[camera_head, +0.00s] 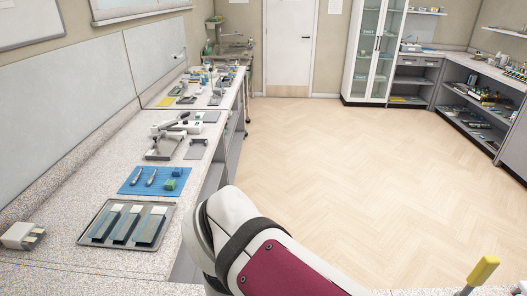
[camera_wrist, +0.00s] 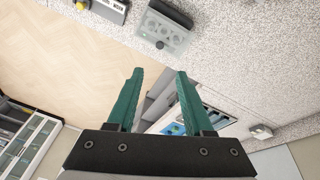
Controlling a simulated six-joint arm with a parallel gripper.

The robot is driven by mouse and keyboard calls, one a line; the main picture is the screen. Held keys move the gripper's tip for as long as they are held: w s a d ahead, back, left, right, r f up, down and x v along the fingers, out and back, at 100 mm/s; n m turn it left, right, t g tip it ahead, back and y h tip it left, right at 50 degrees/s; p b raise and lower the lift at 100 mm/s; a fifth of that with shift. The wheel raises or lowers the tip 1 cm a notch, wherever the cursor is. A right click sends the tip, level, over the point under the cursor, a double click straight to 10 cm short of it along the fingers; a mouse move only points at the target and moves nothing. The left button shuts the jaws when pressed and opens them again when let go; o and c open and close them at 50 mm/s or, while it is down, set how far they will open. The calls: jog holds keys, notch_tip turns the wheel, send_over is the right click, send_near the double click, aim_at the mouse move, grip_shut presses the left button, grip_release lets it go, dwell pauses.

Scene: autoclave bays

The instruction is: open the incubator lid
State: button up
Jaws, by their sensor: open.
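In the wrist view, a small grey device (camera_wrist: 166,27) sits on the speckled counter near the top. It has a pale, see-through-looking top with several round shapes beneath, a dark strip along one edge and a dark knob at the near edge. It may be the incubator with its lid down, but I cannot be sure. My gripper (camera_wrist: 158,74) is open and empty, its two green fingers pointing toward this device and apart from it. The gripper is out of the head view, where only my arm shows. I cannot pick out the incubator there.
Another device with a yellow knob (camera_wrist: 82,5) stands at the wrist view's top left. In the head view, a tray with several slabs (camera_head: 84,240), a blue mat (camera_head: 130,186) and instruments line the left counter. A yellow handle (camera_head: 483,270) rises at lower right. The floor (camera_head: 350,150) is clear.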

jog(key=w+f+g, duration=0.1)
jog(key=w, duration=0.1)
jog(key=w+f+m+g, duration=0.1)
jog(key=w, duration=0.2)
jog(key=w+f+m+g, duration=0.1)
jog(key=w+f, duration=0.1)
jog(key=w, duration=0.1)
jog(key=shift+w+a, duration=0.2)
jog(key=shift+a, duration=0.2)
jog(key=c, duration=0.7)
jog(key=shift+m+g, duration=0.7)
jog(key=shift+g, duration=0.2)
jog(key=w+f, duration=0.3)
jog(key=w, duration=0.1)
jog(key=shift+w+d+f, duration=0.1)
jog(key=shift+d+f, duration=0.15)
jog(key=shift+f, duration=0.05)
grip_shut()
jog(key=s+f, duration=0.1)
jog(key=f, duration=0.1)
jog(key=s+f, duration=0.2)
jog(key=f, duration=0.1)
jog(key=s+f, duration=0.1)
jog(key=f, duration=0.2)
jog(key=shift+s+f, duration=0.15)
jog(key=shift+f, duration=0.05)
jog(key=shift+s+r, duration=0.15)
jog(key=shift+s, duration=0.15)
jog(key=shift+s+r, duration=0.25)
jog(key=shift+s, duration=0.05)
